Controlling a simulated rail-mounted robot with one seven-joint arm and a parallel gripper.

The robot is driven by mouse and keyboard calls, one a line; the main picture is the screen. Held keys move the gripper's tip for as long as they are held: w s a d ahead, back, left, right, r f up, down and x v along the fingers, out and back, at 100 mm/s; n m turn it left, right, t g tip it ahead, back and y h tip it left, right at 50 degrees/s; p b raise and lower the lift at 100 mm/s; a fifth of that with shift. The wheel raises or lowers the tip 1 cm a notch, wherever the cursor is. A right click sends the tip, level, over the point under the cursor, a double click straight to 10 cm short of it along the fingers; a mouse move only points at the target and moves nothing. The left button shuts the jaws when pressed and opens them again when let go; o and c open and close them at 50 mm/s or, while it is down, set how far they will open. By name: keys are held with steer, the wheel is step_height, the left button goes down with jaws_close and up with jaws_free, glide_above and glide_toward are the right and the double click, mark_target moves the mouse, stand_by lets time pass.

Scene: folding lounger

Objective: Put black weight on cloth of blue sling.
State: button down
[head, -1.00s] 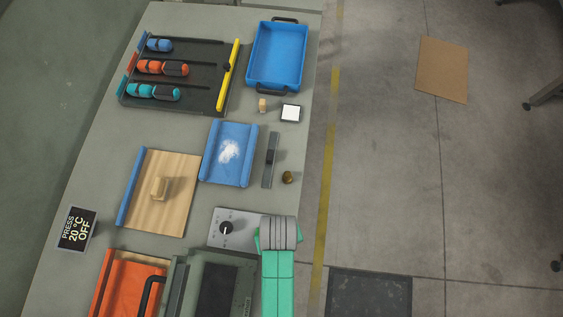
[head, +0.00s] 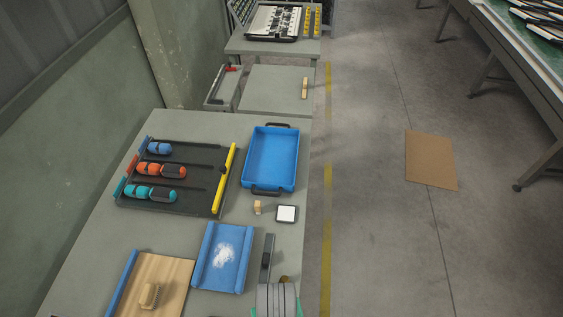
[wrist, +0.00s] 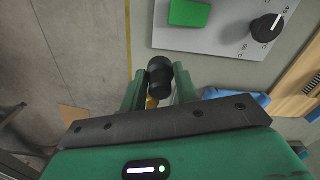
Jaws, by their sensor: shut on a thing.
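The black weight (wrist: 160,78) is a short dark cylinder between the two green fingers of my gripper (wrist: 159,70) in the wrist view. My gripper is shut on it. In the head view only the grey and green end of my arm shows at the bottom edge; the fingers and weight cannot be made out there. The blue sling (head: 232,232) lies on the table up and left of my arm's end, with raised blue side edges and a white patch on its cloth (head: 222,258). A blue part (wrist: 237,96) shows at the right in the wrist view.
A wooden board (head: 165,280) with a block is left. A blue tray (head: 271,158), black rack (head: 190,195) and white square (head: 287,213) are farther back.

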steer(key=w+d+r+m, duration=0.1)
steer(key=w+r, duration=0.5)
steer(key=w, duration=0.2)
steer(key=w+r+m, duration=0.2)
steer(key=w+r, duration=0.3)
steer(key=w, duration=0.3)
steer(key=s+r+p, duration=0.9)
steer(key=p, duration=0.3)
steer(key=shift+r, duration=0.35)
